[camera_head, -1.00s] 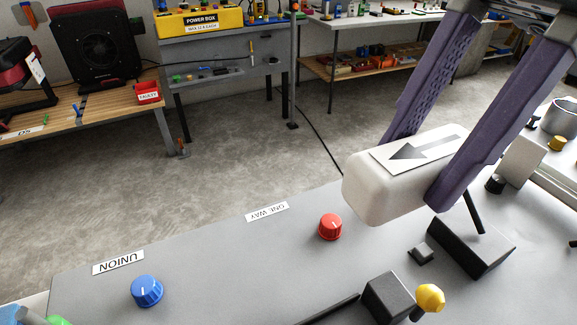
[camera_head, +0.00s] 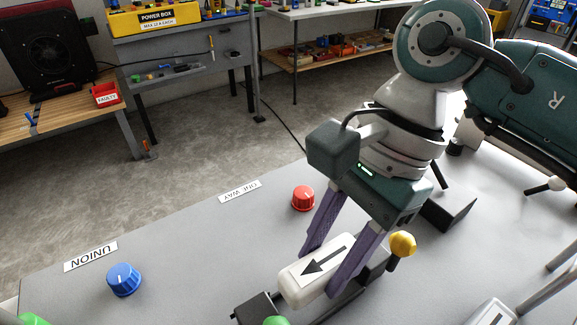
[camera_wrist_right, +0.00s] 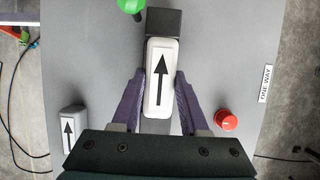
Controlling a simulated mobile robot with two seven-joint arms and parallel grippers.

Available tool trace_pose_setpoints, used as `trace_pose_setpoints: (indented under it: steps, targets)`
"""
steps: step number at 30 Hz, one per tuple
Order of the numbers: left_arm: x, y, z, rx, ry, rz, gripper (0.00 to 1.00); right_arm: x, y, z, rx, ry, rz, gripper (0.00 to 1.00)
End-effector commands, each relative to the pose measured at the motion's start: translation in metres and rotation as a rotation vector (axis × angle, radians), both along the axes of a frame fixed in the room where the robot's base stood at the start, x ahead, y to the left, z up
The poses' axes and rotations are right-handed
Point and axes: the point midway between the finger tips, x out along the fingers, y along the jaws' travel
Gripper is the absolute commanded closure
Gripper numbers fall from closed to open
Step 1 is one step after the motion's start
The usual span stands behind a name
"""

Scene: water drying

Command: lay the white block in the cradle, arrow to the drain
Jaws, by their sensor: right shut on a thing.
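The white block (camera_head: 312,276) is between the purple fingers of my right gripper (camera_head: 322,270), which is shut on it. Its black arrow points to the lower left in the head view. In the right wrist view the block (camera_wrist_right: 160,98) lies along the dark cradle (camera_wrist_right: 163,22), arrow pointing up toward the cradle's dark end piece. In the head view the cradle's near end (camera_head: 258,308) shows beside a green knob (camera_head: 276,321). The block is over or in the cradle; I cannot tell whether it touches the bottom. No drain marking is readable. My left gripper is not in view.
A yellow knob (camera_head: 402,243) stands close right of the gripper, a red knob (camera_head: 303,198) behind it. Another arrowed block (camera_head: 492,312) is at lower right. The grey bench between is clear.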

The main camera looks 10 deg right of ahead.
Motion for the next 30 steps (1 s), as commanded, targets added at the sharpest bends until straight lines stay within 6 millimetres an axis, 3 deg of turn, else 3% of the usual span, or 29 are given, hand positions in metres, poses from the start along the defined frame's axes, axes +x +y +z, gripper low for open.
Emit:
trace_pose_setpoints:
  steps: [8,30]
  targets:
    - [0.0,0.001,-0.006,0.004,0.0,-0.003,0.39,-0.001,0.001,-0.037,0.0,0.002,0.0,1.0]
    - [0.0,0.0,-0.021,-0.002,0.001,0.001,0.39,0.0,0.0,-0.05,-0.001,-0.002,0.001,1.0]
